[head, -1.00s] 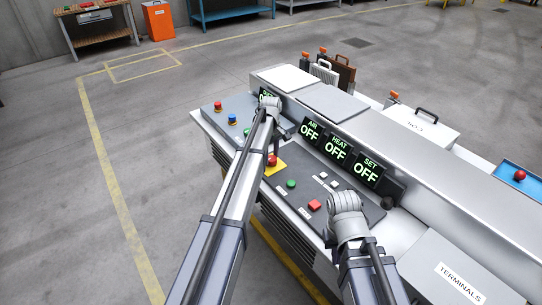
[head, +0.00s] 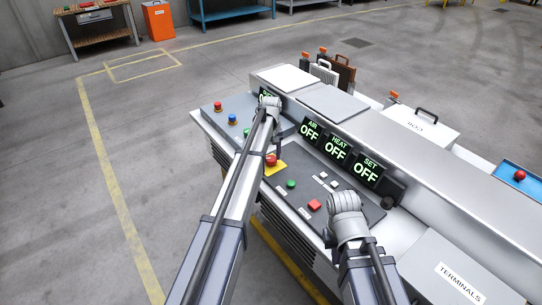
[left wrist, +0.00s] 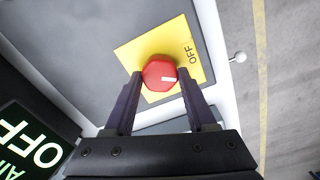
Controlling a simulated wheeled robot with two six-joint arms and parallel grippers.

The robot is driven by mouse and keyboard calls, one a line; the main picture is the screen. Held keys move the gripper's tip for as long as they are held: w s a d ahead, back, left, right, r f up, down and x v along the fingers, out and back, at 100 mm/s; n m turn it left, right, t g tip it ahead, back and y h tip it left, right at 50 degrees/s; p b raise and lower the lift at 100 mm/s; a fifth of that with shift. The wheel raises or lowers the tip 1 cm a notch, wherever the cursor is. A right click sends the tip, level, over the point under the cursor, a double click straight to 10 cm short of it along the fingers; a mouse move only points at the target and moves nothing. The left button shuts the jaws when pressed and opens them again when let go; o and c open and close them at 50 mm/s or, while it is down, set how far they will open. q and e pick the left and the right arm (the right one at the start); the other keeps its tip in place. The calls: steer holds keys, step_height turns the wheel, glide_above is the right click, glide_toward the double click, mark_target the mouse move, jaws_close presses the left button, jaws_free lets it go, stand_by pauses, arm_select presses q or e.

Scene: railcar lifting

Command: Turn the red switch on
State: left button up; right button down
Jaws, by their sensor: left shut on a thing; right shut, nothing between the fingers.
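The red switch (left wrist: 158,71) is a round knob with a white pointer mark, on a yellow plate (left wrist: 126,55) lettered OFF. The mark points to the right in the left wrist view, on the side of the OFF lettering. My left gripper (left wrist: 160,76) is shut on the knob, one dark finger on each side. In the head view the switch (head: 271,160) and its yellow plate (head: 280,168) show just right of my left arm, which hides most of the left gripper. My right gripper's fingers cannot be made out; my right arm's rounded joints stand over the console's near right part.
Displays for AIR (head: 310,130), HEAT (head: 336,148) and SET (head: 368,170) all read OFF. A green button (head: 291,184) and a red square button (head: 314,205) lie near the switch. A TERMINALS box (head: 455,270) stands at right. Open floor lies to the left.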

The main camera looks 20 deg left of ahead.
mark_target(271, 158)
arm_select(q)
steer(key=m, duration=0.5)
steer(key=shift+m, duration=0.4)
stand_by(0.4)
steer(key=o, duration=1.4)
step_height(271, 158, up, 8)
steer(key=p, duration=0.8)
steer(key=shift+f, duration=0.1)
